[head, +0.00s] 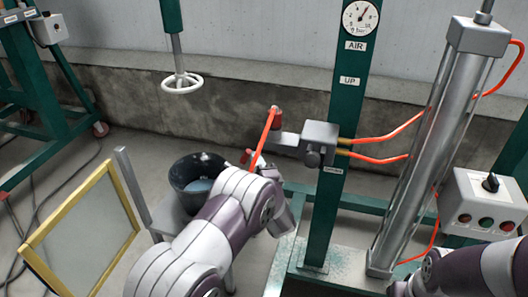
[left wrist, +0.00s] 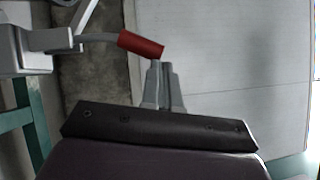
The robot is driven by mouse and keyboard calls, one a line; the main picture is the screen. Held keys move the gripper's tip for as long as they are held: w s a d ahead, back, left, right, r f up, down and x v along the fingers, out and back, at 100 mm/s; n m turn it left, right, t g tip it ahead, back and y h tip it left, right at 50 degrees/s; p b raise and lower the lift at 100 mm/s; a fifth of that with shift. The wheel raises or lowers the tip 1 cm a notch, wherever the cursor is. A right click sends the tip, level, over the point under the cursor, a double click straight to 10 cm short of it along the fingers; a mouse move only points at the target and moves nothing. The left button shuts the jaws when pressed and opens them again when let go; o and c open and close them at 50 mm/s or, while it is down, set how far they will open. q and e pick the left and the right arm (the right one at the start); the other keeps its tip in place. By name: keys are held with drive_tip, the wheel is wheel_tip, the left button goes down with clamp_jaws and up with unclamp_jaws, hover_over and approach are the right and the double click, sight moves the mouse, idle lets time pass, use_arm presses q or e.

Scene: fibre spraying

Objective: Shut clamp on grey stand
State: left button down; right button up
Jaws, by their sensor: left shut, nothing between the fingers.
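A grey stand (head: 168,220) with thin legs is left of centre in the head view, partly behind my left arm. I cannot clearly make out a clamp on it; a small red piece (head: 245,157) shows by its bucket, partly hidden. My left gripper is hidden in the head view. In the left wrist view its fingers (left wrist: 163,85) are together, shut and empty. A red grip (left wrist: 141,45) on a thin grey bar is just beyond the fingertips, apart from them. I cannot tell whether this is the clamp handle. My right gripper is not visible.
A black bucket (head: 197,183) is on the stand. A yellow-edged frame (head: 85,240) leans at left. A green post (head: 340,120) carries a grey box (head: 320,136) with red hoses. A steel cylinder (head: 440,140) and button box (head: 488,202) are at right.

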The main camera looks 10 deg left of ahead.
use_arm(q)
drive_tip(key=a+r+n+g+h+p, duration=0.1)
drive_tip(key=a+n+g+p, duration=0.1)
drive_tip(key=a+n+p, duration=0.2)
drive_tip(key=shift+a+r+g+p, duration=0.3)
drive_tip(key=shift+a+p, duration=0.9)
drive_tip(key=shift+p, duration=1.05)
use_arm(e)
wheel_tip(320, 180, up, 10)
use_arm(q)
drive_tip(key=shift+w, duration=0.1)
